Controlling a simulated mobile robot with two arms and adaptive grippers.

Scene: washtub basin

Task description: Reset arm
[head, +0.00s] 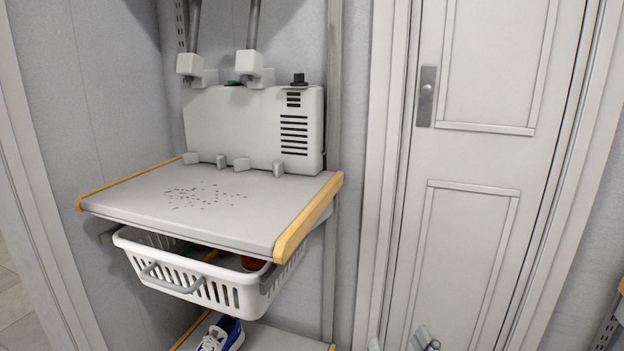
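Pale grey parts that look like the tip of my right gripper (422,339) show at the bottom edge of the head view, in front of the white door. Only a small piece is in the picture, so I cannot tell whether it is open or shut, and I see nothing held in it. My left gripper is not in view.
A grey shelf (150,205) with wooden edges carries a white vented unit (235,125) against the wall. A white basket (215,290) with items inside hangs below. A blue and white shoe (222,334) sits on a lower shelf (265,340). A panelled door (470,160) stands right.

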